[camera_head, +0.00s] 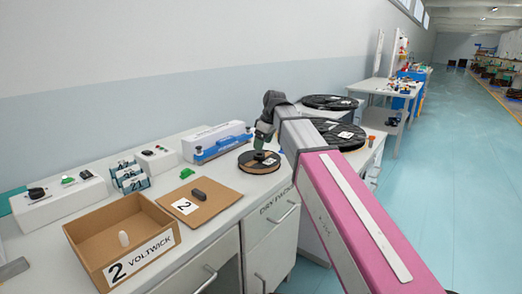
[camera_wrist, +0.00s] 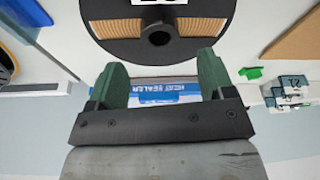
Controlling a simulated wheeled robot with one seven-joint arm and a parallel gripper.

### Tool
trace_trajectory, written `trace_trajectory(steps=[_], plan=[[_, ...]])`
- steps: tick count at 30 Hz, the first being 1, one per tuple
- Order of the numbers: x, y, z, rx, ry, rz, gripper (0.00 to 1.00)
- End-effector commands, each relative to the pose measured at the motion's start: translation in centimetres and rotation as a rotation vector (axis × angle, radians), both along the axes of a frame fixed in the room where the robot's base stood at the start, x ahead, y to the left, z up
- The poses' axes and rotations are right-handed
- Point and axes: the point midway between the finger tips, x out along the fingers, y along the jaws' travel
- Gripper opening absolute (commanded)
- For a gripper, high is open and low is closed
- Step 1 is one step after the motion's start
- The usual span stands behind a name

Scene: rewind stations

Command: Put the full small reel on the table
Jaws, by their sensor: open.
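The small reel (camera_head: 260,163) lies flat on the white worktop (camera_head: 222,222), near the front edge above the drawer marked DRY PACK. It has a dark flange with tan winding showing and a hub in its middle. In the wrist view the small reel (camera_wrist: 125,48) fills the top, with its hub and part of a white label. My gripper (camera_head: 262,138) is just above the reel in the head view. In the wrist view my gripper (camera_wrist: 160,82) has its two green fingers apart with nothing held between them. I cannot tell whether a fingertip touches the reel.
A blue and white sealer (camera_head: 215,142) stands behind the reel. A cardboard sheet (camera_head: 218,208) and an open VOLTWICK box (camera_head: 165,240) lie to the left. Large black reels (camera_head: 345,141) are to the right. A farther white table (camera_head: 378,88) stands beyond.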

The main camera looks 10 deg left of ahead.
Motion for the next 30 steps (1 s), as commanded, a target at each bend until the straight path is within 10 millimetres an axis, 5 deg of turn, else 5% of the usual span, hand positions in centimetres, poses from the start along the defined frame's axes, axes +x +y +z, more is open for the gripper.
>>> trace_trajectory(steps=[12,30], plan=[[-0.5,-1.6,6.1,0.000,0.000,-0.001,0.75],[-0.7,-1.9,7.1,-0.001,0.001,0.000,0.75]])
